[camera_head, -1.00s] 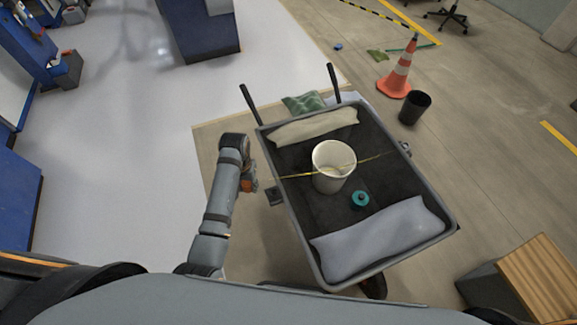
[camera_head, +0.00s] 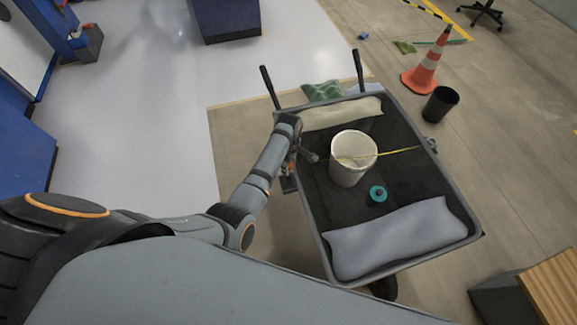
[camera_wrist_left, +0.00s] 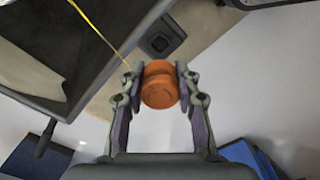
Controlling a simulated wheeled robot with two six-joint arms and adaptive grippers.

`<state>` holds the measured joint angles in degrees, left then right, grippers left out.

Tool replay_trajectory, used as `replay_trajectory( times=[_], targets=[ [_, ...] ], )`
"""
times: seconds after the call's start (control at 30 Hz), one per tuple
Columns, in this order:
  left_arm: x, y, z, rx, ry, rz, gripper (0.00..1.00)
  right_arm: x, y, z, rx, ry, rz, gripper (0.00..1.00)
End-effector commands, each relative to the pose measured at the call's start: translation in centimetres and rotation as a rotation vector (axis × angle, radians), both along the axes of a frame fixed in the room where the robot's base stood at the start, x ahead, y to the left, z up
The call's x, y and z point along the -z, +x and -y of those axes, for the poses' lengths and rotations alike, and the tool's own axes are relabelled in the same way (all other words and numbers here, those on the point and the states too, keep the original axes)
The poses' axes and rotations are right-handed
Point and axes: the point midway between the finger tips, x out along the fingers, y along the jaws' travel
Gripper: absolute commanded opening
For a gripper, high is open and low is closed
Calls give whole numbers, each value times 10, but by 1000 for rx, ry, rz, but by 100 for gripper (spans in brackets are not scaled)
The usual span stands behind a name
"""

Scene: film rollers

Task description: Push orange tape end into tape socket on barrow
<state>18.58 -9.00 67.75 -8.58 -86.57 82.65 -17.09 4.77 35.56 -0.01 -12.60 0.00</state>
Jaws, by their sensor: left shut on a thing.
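My left gripper (camera_head: 305,157) is at the left rim of the grey barrow (camera_head: 470,218). In the left wrist view, its two fingers (camera_wrist_left: 160,72) are shut on the round orange tape end (camera_wrist_left: 160,90). A thin yellow tape (camera_wrist_left: 92,26) runs from the tape end toward the upper left. In the head view, the yellow tape (camera_head: 398,152) crosses the bucket to the right rim. The dark square socket (camera_wrist_left: 160,39) is on the barrow's side, ahead of and apart from the tape end; it also shows in the head view (camera_head: 288,185). My right gripper is not in view.
The barrow holds a white bucket (camera_head: 352,165), a teal round object (camera_head: 377,195), a grey sack (camera_head: 400,238) and a beige sack (camera_head: 340,113). A cone (camera_head: 424,72) and black bin (camera_head: 440,104) stand beyond. Floor left of the barrow is clear.

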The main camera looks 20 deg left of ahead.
Motion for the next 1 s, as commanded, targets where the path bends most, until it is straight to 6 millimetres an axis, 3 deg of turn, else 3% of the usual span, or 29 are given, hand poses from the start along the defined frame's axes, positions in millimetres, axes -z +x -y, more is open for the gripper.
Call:
replay_trajectory(
  times=[0.27,0.7,1.0],
  targets=[
    [14,0,0,2,-1,0,0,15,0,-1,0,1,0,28],
    [58,-1,0,3,-1,0,0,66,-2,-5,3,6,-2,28],
    [76,0,0,3,-1,0,0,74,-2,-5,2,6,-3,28]
  ],
)
